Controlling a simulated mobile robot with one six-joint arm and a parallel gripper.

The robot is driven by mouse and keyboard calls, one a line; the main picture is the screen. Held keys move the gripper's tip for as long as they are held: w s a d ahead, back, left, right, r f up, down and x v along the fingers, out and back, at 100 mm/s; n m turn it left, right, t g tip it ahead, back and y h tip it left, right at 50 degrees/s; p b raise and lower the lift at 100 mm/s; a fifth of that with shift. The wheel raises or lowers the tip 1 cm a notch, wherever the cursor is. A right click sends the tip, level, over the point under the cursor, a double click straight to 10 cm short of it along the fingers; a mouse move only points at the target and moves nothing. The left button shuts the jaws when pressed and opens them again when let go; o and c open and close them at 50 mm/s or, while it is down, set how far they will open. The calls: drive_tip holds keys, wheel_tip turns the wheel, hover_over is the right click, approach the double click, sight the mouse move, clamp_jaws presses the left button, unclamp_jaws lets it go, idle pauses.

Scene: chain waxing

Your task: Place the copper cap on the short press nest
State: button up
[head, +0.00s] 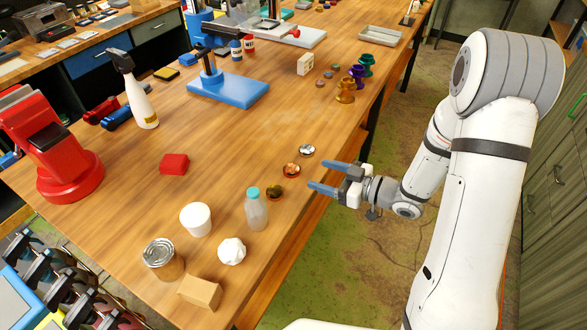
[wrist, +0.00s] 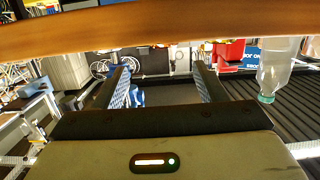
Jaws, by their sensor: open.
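My gripper (head: 328,177) is open and empty at the table's right edge, with its blue fingers pointing left. In the wrist view its two fingers (wrist: 163,88) stand wide apart with nothing between them. Just left of it lie small round pieces: a copper-rimmed one (head: 291,170), a grey one (head: 307,150) and a dark bronze one (head: 274,191). Small coloured discs also lie farther back, including a brownish one (head: 319,83); I cannot tell which piece is the copper cap. A blue-based press (head: 228,92) stands mid-table; I cannot make out the short nest.
A bottle with a teal cap (head: 257,210) stands left of my gripper; it looks upside down in the wrist view (wrist: 278,68). A white tub (head: 196,219), a can (head: 163,260) and a cardboard box (head: 200,292) stand nearer. Copper (head: 345,92), purple and green spools stand farther back.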

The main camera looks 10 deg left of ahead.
sight(291, 169)
drive_tip(key=x, duration=0.2)
drive_tip(key=p+x, duration=0.1)
drive_tip(key=x, duration=0.4)
drive_tip(key=shift+s+a+f+p, duration=0.2)
drive_tip(key=shift+s+f+p, duration=0.05)
drive_tip(key=shift+p, duration=0.05)
drive_tip(key=c, duration=1.2)
drive_tip(key=shift+r, duration=0.1)
